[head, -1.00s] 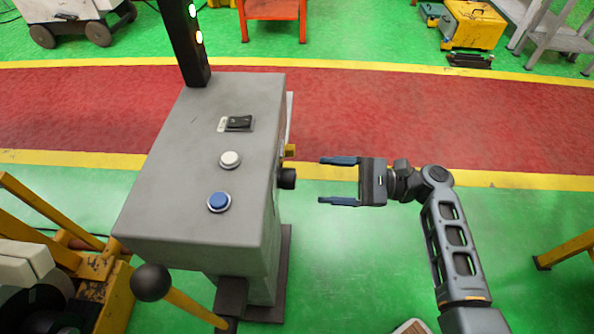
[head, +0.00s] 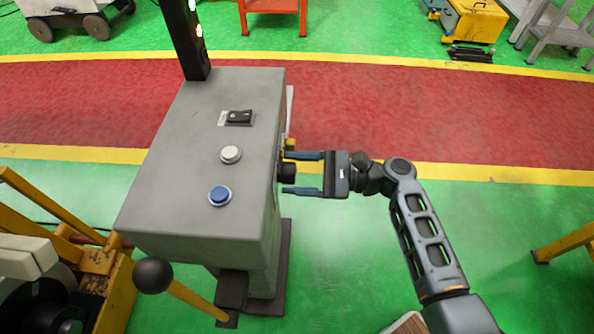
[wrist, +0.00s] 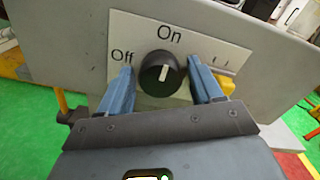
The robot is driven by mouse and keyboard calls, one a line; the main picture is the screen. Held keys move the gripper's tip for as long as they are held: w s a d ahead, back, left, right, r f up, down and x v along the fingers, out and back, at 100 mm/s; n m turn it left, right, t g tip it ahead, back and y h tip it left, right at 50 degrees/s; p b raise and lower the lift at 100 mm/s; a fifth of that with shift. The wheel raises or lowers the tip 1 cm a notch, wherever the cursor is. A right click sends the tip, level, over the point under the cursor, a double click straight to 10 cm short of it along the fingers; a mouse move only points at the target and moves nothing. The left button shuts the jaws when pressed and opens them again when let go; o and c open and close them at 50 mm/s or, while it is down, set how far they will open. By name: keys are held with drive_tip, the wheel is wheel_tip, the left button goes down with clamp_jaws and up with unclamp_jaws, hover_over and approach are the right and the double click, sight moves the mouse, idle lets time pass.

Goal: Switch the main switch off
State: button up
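The main switch is a black rotary knob (wrist: 162,73) on a white label plate (wrist: 120,33) on the side of the grey control box (head: 185,130). The plate reads "Off" at left and "On" at top. The knob's white mark is close to upright, toward "On". In the head view the knob (head: 287,172) sticks out from the box's right side. My gripper (head: 290,173) is open, its blue fingers on either side of the knob. In the wrist view the fingers (wrist: 163,88) stand left and right of the knob, with gaps visible.
The box top carries a black rocker switch (head: 239,117), a white button (head: 231,154) and a blue button (head: 219,195). A black ball-ended lever (head: 153,275) stands at the front left. The green floor right of the box is clear around my arm.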

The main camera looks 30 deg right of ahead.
drive_tip(key=c, duration=0.8)
drive_tip(key=shift+c, duration=0.2)
drive_tip(key=shift+n, duration=0.3)
drive_tip(key=shift+s+a+f+n+b, duration=0.1)
drive_tip(key=shift+f+n+b, duration=0.05)
drive_tip(key=shift+n+b, duration=3.65)
drive_tip(key=shift+f+n+b, duration=0.1)
drive_tip(key=shift+n+b, duration=2.6)
drive_tip(key=shift+n, duration=2.1)
drive_tip(key=o, duration=1.1)
drive_tip(key=shift+r, duration=0.1)
drive_tip(key=shift+c, duration=0.2)
